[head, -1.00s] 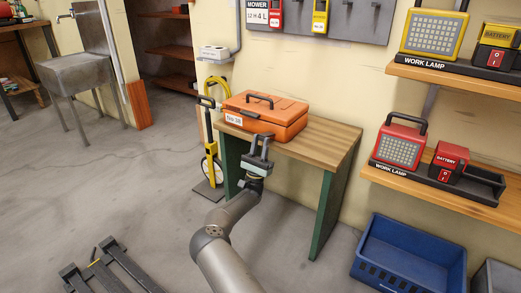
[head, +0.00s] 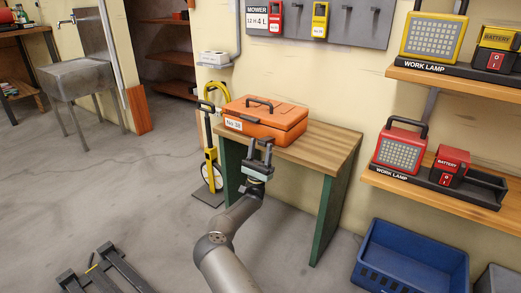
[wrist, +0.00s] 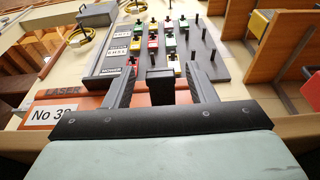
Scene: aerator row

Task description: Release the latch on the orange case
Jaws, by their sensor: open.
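The orange case (head: 280,127) sits closed on the wooden bench (head: 325,150), with a dark carry handle (head: 259,102) on its lid and a white "No 38" label on its front. My gripper (head: 262,146) is open close in front of the case's front face. In the wrist view the case (wrist: 85,100) shows behind my gripper (wrist: 160,75), with its label at the left. A dark block (wrist: 160,85) shows between the two fingers; I cannot tell whether it is the latch. My gripper hides part of the case front, and no contact can be made out.
A yellow measuring wheel (head: 211,150) stands left of the bench. A shelf with a red work lamp (head: 400,147) and a blue crate (head: 410,260) are at the right. A tool board (head: 345,20) hangs on the wall behind.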

